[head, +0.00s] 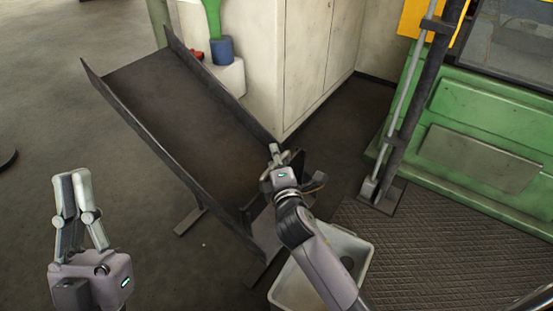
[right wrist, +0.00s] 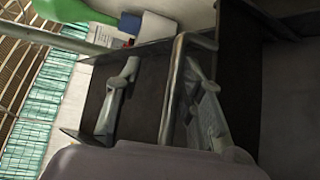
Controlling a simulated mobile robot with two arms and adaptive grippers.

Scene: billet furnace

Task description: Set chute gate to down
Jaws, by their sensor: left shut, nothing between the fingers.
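The dark metal chute (head: 175,110) slopes down toward my right gripper in the head view. My right gripper (head: 275,150) is at the chute's lower end, and the arm hides much of the gate there. In the right wrist view, my right gripper's (right wrist: 160,75) fingers are apart, with a bent grey bar (right wrist: 172,90) showing between them. The bar looks like the gate's handle; I cannot tell whether the fingers touch it. A dark plate (right wrist: 235,75) stands beside the bar. My left gripper (head: 72,176) is shut and empty, left of the chute.
A pale bin (head: 357,246) stands under the chute's lower end, partly behind my right arm. A pale cabinet (head: 305,55) stands behind the chute. A green machine (head: 480,160) and an upright post (head: 410,105) are at the right.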

